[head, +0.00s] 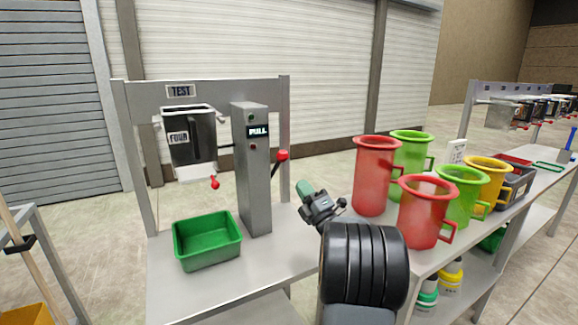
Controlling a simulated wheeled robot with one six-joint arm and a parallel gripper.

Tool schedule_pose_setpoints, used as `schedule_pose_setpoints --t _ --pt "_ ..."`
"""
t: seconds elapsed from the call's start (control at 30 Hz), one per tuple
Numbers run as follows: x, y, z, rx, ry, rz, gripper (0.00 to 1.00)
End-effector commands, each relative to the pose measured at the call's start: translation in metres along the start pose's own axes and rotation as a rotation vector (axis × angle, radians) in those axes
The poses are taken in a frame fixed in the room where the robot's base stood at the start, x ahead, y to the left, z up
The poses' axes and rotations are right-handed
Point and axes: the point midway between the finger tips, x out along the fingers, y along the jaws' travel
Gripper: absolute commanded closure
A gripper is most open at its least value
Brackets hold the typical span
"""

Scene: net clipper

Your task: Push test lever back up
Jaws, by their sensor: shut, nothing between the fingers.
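The test lever (282,156) is a thin dark rod with a red knob, on the right side of a grey column (252,180). It slants up to the right. The column's small display (258,131) reads "PULL". My gripper (305,190) is in front of the column, to the right of and below the red knob in the picture, and looks apart from it. Its fingers are shut with nothing visible held. A dark container labelled "FOUR" (190,138) hangs under the "TEST" sign (181,90), with a second red knob (214,183) below it.
A green bin (207,240) stands on the bench left of the column. Red, green and yellow jugs (428,210) crowd the bench to the right of my arm. A dark crate (516,187) is beyond them. The bench front between bin and arm is clear.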

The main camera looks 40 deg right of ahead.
Motion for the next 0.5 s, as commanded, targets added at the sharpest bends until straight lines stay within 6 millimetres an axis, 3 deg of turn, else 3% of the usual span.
schedule_pose_setpoints --t 0.2,0.5 --pt "0.041 0.001 0.000 0.002 0.001 0.000 1.00" --pt "0.073 0.000 0.000 0.002 -0.001 -0.001 1.00"
